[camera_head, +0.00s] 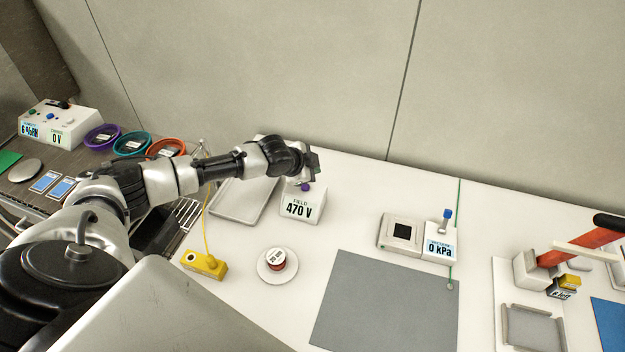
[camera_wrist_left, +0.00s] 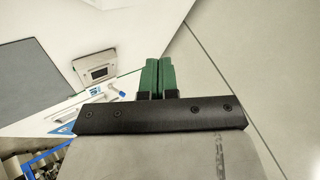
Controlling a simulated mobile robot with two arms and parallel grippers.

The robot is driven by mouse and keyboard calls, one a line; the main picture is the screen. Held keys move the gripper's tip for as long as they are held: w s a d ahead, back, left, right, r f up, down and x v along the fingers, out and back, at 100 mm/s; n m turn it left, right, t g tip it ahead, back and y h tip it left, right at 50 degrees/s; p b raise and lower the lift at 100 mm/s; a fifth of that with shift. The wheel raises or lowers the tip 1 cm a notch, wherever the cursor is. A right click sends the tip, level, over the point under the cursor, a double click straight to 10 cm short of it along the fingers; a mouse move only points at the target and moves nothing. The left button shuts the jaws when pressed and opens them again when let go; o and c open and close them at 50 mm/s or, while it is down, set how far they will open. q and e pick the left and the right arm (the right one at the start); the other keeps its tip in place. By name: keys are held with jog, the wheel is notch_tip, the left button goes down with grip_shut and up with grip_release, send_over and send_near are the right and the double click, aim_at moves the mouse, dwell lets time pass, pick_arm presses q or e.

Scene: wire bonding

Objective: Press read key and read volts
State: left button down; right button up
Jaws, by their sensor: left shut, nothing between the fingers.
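The white field meter (camera_head: 302,208) stands on the white bench and its display reads 470 V. A purple key (camera_head: 305,187) sits on top of it, just under my left gripper (camera_head: 312,164). In the head view I cannot tell whether the gripper touches the key. In the left wrist view the green fingers of my left gripper (camera_wrist_left: 157,78) are shut together with nothing between them. The meter does not show in the left wrist view. My right gripper is not in view.
A grey tray (camera_head: 243,200), a yellow block (camera_head: 205,265) and a spool (camera_head: 277,260) are near the meter. To the right are a 0 kPa gauge (camera_head: 440,243), a grey mat (camera_head: 385,305) and a tool with an orange lever (camera_head: 580,245). A 0 V box (camera_head: 75,120) is far left.

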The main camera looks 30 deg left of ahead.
pick_arm(q)
jog(key=a, duration=0.1)
jog(key=w+a+r, duration=0.2)
jog(key=shift+a, duration=0.25)
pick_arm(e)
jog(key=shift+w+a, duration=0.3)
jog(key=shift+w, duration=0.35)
pick_arm(q)
jog(key=shift+d+f, duration=0.1)
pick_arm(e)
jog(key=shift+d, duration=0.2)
pick_arm(q)
jog(key=b, duration=0.7)
send_over(306, 187)
notch_tip(306, 187, down, 7)
jog(key=shift+r, duration=0.2)
jog(key=shift+f+b, duration=0.45)
jog(key=shift+f, duration=0.6)
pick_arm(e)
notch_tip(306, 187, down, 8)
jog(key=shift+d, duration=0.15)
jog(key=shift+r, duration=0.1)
